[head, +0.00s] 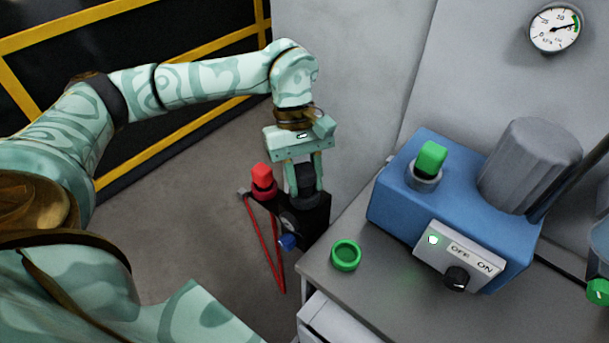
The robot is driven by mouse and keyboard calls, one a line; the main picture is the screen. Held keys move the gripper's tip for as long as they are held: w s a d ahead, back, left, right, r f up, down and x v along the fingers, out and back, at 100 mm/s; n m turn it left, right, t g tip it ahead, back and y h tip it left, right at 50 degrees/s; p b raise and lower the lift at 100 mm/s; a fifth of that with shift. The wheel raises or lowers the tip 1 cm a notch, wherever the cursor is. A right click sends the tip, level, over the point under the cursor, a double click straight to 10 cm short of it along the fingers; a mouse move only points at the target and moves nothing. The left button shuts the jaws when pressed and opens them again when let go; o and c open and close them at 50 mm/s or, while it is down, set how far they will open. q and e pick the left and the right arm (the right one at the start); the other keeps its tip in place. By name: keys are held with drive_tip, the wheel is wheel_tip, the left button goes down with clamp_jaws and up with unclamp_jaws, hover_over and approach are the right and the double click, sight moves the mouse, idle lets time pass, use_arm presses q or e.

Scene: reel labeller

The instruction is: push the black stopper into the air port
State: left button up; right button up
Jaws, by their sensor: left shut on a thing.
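My left gripper (304,184) comes down from above, left of the bench, with its fingers shut on the black stopper (306,174). The stopper is a dark piece between the two fingers, partly covered by them. Directly beneath it is a black block (316,216) with a blue knob (287,242) on its front. The air port itself cannot be made out; the gripper and stopper cover the top of the block there. I cannot tell how far the stopper is into anything. My right gripper is not in view.
A red plug (262,177) and red rods (275,250) are left of the block. The grey bench (390,305) holds a green ring (346,254) and a blue machine (390,200) with a green-topped fitting (431,157) and an OFF/ON switch panel (485,264). A gauge (554,28) is on the wall.

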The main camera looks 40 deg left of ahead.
use_arm(q)
drive_tip(key=shift+f, duration=0.25)
idle(0.7)
drive_tip(key=shift+s+f, duration=0.2)
drive_tip(key=shift+f, duration=0.1)
idle(0.3)
drive_tip(key=o, duration=0.8)
drive_tip(key=shift+o, duration=1.3)
drive_tip(key=shift+w+d+f, duration=0.1)
drive_tip(key=shift+w+d, duration=0.1)
drive_tip(key=shift+s+a, duration=0.1)
drive_tip(key=p+v, duration=0.4)
drive_tip(key=v, duration=1.3)
